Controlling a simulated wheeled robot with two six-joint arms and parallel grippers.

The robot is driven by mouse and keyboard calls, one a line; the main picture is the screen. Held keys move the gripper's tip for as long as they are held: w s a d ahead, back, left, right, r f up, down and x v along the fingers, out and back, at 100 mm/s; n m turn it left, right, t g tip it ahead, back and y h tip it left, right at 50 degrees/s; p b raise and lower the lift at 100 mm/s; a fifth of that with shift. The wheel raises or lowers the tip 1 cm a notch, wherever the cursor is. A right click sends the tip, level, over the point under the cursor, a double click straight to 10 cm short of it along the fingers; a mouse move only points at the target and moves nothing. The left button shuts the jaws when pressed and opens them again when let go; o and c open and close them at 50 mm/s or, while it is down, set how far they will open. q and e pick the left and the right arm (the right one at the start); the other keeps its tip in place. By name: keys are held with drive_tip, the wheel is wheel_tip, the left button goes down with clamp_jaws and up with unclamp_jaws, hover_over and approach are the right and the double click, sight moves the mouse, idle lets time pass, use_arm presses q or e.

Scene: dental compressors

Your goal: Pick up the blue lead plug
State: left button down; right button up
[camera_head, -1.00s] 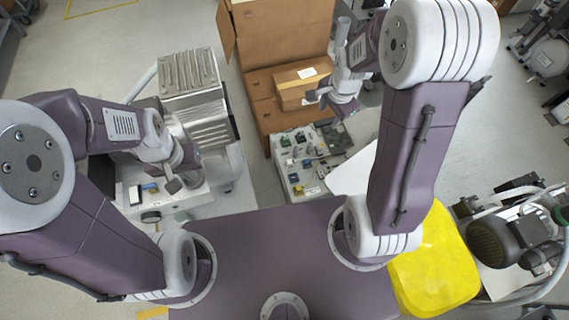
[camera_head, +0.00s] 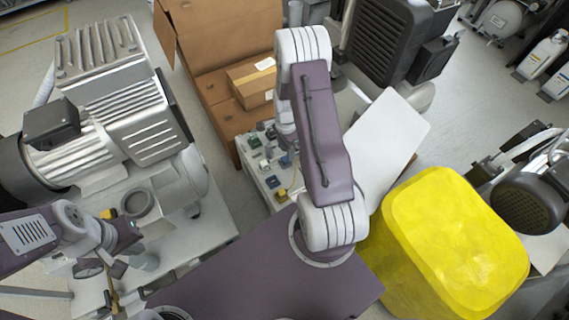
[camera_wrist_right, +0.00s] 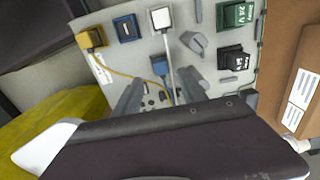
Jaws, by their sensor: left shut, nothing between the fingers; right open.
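In the right wrist view a small blue plug (camera_wrist_right: 159,66) with a lead below it stands on a pale panel (camera_wrist_right: 205,68). My right gripper (camera_wrist_right: 160,88) is open there, its two dark fingers on either side of the lead, just below the blue plug in the picture. I cannot tell whether they touch it. In the head view a blue piece (camera_head: 285,161) shows on the panel beside my right arm, which hides the right gripper. My left gripper (camera_head: 103,268) is shut and empty at the lower left, by the machine bench.
Around the blue plug are a yellow plug (camera_wrist_right: 92,38) with a yellow cable, a blue block (camera_wrist_right: 126,27), a white plug (camera_wrist_right: 161,18) and green (camera_wrist_right: 235,14) and black (camera_wrist_right: 236,59) blocks.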

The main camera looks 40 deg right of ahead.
sight(285, 158)
drive_tip(key=shift+f, duration=0.7)
wheel_tip(285, 158, down, 5)
drive_tip(key=b, duration=0.3)
drive_tip(key=shift+w+f+b, duration=0.1)
drive_tip(key=shift+b, duration=0.25)
use_arm(q)
wheel_tip(285, 158, down, 4)
drive_tip(key=shift+f, duration=0.1)
use_arm(e)
clamp_jaws()
